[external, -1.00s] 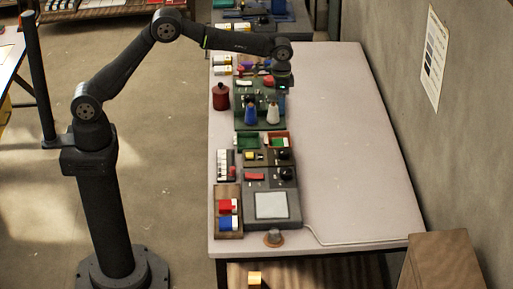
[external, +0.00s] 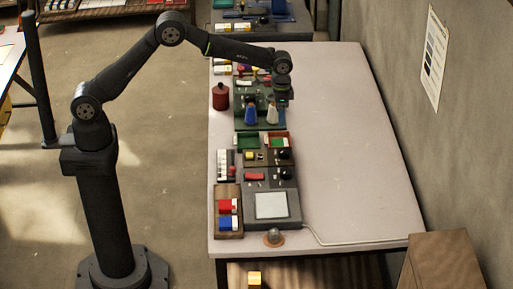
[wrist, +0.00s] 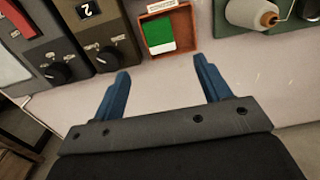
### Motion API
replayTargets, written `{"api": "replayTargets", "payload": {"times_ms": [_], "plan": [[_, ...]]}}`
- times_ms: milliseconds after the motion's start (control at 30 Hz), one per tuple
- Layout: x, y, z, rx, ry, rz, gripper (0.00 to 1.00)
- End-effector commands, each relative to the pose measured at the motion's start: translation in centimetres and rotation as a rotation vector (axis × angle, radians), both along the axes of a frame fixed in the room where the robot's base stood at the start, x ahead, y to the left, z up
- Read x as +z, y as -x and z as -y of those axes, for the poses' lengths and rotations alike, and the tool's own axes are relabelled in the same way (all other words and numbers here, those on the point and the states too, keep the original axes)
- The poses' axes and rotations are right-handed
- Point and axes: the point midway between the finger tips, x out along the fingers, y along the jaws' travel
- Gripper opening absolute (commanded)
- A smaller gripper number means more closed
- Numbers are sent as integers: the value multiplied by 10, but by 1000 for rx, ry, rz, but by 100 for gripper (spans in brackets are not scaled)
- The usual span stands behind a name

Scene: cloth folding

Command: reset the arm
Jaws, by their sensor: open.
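My gripper (external: 284,100) hangs from the end of my arm, above the table beside the right edge of the row of devices. In the wrist view, the two blue fingers of my gripper (wrist: 163,72) are spread wide apart with nothing between them. Beyond the fingertips is a small orange-red tray (wrist: 183,50) holding a green and white piece. No cloth can be made out in either view.
The table (external: 345,150) is bare to the right of the devices. A grey panel (external: 288,222) and a red-and-blue block tray (external: 229,233) lie at the near end. A red canister (external: 220,97) and bottles (external: 250,115) stand farther back. A wall bounds the right.

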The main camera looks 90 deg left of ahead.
Motion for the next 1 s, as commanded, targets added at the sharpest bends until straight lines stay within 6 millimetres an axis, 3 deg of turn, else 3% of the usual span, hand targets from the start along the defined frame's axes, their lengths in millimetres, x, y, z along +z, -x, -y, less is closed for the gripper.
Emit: {"api": "replayTargets", "payload": {"times_ms": [300,533,700,1000], "plan": [[-66,1,0,0,0,-3,70],[-105,1,1,0,0,-2,70],[-82,0,1,-1,0,1,70],[-75,0,1,0,0,0,70]]}}
